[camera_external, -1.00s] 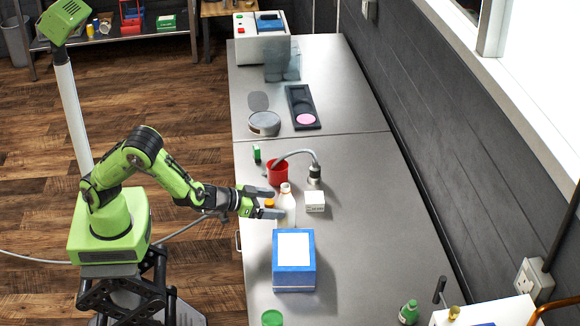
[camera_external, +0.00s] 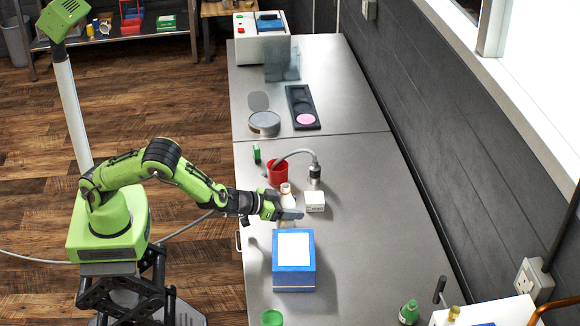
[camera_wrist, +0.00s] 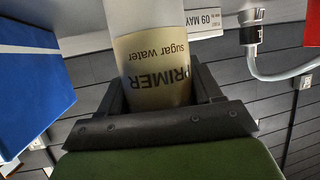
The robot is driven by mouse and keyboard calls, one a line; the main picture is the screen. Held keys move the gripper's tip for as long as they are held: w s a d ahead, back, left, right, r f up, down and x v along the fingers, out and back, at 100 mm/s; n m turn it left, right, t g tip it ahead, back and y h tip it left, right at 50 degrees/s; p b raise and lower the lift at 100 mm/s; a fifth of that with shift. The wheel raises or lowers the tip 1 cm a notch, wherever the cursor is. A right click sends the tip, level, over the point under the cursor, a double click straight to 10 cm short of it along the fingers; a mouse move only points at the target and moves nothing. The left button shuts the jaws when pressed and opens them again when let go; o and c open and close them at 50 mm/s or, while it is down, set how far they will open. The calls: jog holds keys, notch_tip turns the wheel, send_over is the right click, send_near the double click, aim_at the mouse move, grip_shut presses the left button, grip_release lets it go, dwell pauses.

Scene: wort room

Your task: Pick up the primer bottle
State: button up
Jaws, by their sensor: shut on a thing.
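The primer bottle is a whitish bottle (camera_external: 287,200) standing upright on the metal bench, partly hidden by my gripper. In the wrist view its tan label (camera_wrist: 157,62) reads "PRIMER sugar water", upside down in the picture. My gripper (camera_external: 290,214) reaches in from the left, low over the bench. In the wrist view my gripper (camera_wrist: 162,92) has its two dark fingers on either side of the labelled part, shut on the bottle. I cannot tell whether the base is off the bench.
A blue box with a white top (camera_external: 293,262) stands just in front of the bottle. A small white box (camera_external: 315,201) is close on the right. A red cup (camera_external: 277,173) and a grey bent-neck device (camera_external: 314,172) stand behind.

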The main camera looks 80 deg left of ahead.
jog(key=shift+c, duration=1.1)
